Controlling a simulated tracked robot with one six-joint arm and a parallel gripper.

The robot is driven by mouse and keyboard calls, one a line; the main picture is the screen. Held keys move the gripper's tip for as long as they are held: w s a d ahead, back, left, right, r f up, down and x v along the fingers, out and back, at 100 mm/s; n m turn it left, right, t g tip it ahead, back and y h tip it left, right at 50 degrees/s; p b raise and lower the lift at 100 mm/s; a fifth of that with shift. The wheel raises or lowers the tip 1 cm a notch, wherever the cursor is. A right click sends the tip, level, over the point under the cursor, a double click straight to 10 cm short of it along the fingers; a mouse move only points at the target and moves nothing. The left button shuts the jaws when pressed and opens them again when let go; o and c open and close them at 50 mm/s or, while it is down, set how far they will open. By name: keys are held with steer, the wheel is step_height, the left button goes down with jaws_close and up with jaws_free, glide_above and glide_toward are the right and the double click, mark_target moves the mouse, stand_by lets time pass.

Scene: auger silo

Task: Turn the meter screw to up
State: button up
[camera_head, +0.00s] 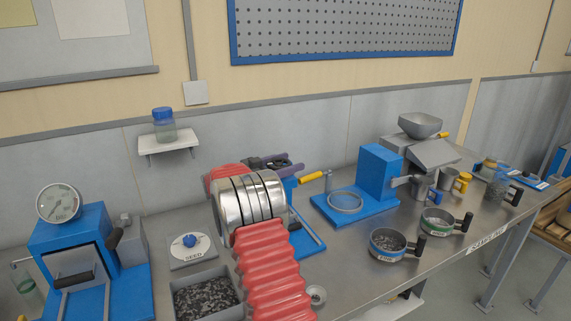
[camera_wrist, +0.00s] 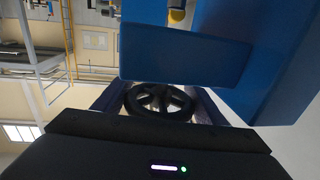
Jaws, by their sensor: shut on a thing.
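A black spoked handwheel (camera_wrist: 160,103), which appears to be the meter screw, sits between the dark fingers of my gripper (camera_wrist: 158,108) in the wrist view. My gripper is shut on it, against a blue machine body (camera_wrist: 185,58). In the head view my gripper (camera_head: 272,163) is partly hidden behind my red and silver arm, beside a blue machine with a yellow handle (camera_head: 311,177). The wheel's turned position cannot be read, and most of this machine is hidden by my arm.
A blue stand with a ring (camera_head: 345,201) is to the right, with a hopper (camera_head: 420,125) behind it. Two handled cups (camera_head: 388,244) stand near the front edge. A jar (camera_head: 164,125) stands on a wall shelf.

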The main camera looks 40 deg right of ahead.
steer(key=shift+s+a+r+m+g+y, duration=0.15)
steer(key=shift+m+g+y, duration=0.2)
steer(key=shift+m+g, duration=0.7)
steer(key=shift+s+a+m+g+y, duration=0.15)
steer(key=shift+m+g+y, duration=0.35)
steer(key=shift+g, duration=0.95)
steer(key=shift+s+r+m+g+y, duration=0.15)
steer(key=shift+m+g+y, duration=0.2)
steer(key=shift+m+g, duration=0.35)
steer(key=shift+s+f+m+g+y, duration=0.15)
steer(key=shift+m+g+y, duration=0.15)
steer(key=shift+m+g, duration=0.35)
steer(key=o, duration=0.6)
steer(key=shift+r, duration=0.1)
steer(key=o, duration=0.5)
steer(key=shift+a, duration=0.1)
